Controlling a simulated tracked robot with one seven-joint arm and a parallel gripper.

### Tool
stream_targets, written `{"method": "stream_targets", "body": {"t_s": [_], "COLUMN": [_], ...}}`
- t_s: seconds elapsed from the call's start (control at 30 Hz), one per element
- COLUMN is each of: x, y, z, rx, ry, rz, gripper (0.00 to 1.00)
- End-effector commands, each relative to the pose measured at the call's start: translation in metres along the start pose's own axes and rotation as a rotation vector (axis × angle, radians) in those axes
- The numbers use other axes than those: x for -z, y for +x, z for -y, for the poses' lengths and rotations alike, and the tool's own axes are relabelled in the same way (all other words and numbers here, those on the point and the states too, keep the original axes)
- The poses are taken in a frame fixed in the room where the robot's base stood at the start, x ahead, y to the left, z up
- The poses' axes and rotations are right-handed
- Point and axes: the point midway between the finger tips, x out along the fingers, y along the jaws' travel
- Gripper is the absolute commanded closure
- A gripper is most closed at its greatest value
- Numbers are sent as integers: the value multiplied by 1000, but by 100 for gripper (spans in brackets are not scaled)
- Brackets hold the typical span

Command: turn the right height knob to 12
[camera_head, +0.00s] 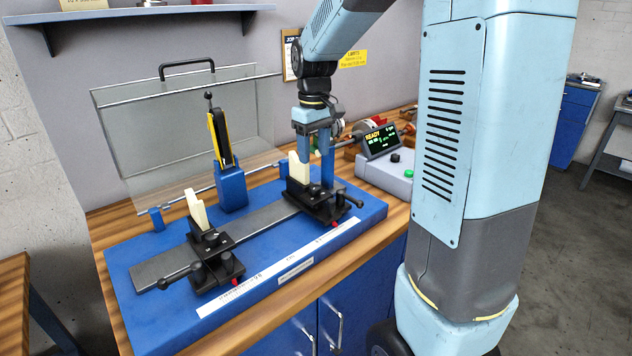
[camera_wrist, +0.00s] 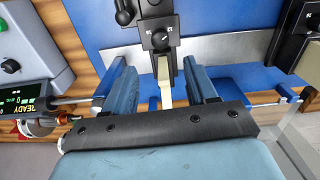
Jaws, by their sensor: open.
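The right black carriage (camera_head: 322,208) sits on the grey rail with a cream upright block (camera_head: 299,168). My gripper (camera_head: 318,172) hangs pointing down over this carriage, its blue fingers around or in front of the block. In the wrist view, the open fingers of my gripper (camera_wrist: 165,78) stand on either side of the cream block (camera_wrist: 165,85), with gaps showing. A round black knob (camera_wrist: 160,39) on a square plate lies just beyond the fingertips. I take it for the right height knob; its reading is too small to tell. My fingers partly hide this area in the head view.
The left carriage (camera_head: 212,262) with its cream block stands on the same rail (camera_head: 262,220). A yellow-and-black gauge on a blue post (camera_head: 231,188) stands behind. A clear guard (camera_head: 180,125) is at the back. A display reading READY (camera_head: 381,140) is at right.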

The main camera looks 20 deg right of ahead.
Motion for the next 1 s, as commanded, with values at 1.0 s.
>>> {"method": "stream_targets", "body": {"t_s": [1.0], "x": [0], "y": [94], "z": [0], "rx": [0], "ry": [2], "rz": [-1], "gripper": [44]}}
